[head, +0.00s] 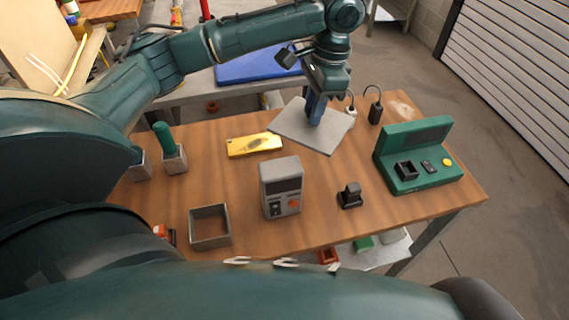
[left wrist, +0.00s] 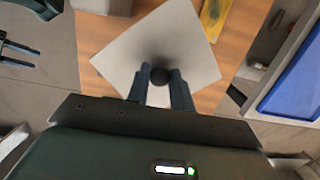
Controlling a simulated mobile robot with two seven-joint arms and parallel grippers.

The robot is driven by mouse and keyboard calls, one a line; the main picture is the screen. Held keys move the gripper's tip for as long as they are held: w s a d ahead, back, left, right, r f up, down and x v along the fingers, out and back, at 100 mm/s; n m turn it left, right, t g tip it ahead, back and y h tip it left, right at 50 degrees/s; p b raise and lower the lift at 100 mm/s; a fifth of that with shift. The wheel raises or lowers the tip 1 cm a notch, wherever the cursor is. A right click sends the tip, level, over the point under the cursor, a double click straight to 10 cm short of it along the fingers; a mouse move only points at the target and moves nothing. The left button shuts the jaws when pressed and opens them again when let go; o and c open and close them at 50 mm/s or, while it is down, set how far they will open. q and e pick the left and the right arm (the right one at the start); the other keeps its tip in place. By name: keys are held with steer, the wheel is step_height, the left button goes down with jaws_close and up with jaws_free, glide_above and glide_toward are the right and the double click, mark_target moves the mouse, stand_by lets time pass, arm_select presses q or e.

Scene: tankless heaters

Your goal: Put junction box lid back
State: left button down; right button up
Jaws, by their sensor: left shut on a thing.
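The lid is a flat, light grey square plate (head: 297,130) at the back middle of the table in the head view. My left gripper (head: 316,112) points down over its middle. In the left wrist view the plate (left wrist: 195,45) has a round black knob (left wrist: 160,76), and the gripper's two fingers (left wrist: 159,82) are shut on that knob. I cannot tell whether the plate touches the table or hangs just above it. An open, empty grey square box (head: 211,245), likely the junction box, stands at the table's front left.
On the wooden table (head: 330,215) stand a grey meter (head: 281,190), a yellow object (head: 254,145), a small black part (head: 350,196), a green console (head: 418,158) and a green-handled tool in a holder (head: 174,158). A blue case (head: 258,66) lies behind.

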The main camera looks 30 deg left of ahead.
arm_select(q)
steer(key=f, duration=0.3)
steer(key=shift+w+a+f+b, duration=0.1)
steer(key=shift+w+a+b, duration=0.1)
steer(key=shift+w+b, duration=0.2)
steer(key=shift+f, duration=0.3)
glide_above(308, 166)
step_height(308, 166, down, 6)
steer(key=shift+s+f, duration=0.1)
steer(key=shift+f, duration=1.75)
steer(key=shift+f, duration=0.1)
steer(key=c, duration=1.3)
jaws_free()
steer(key=shift+o, duration=0.3)
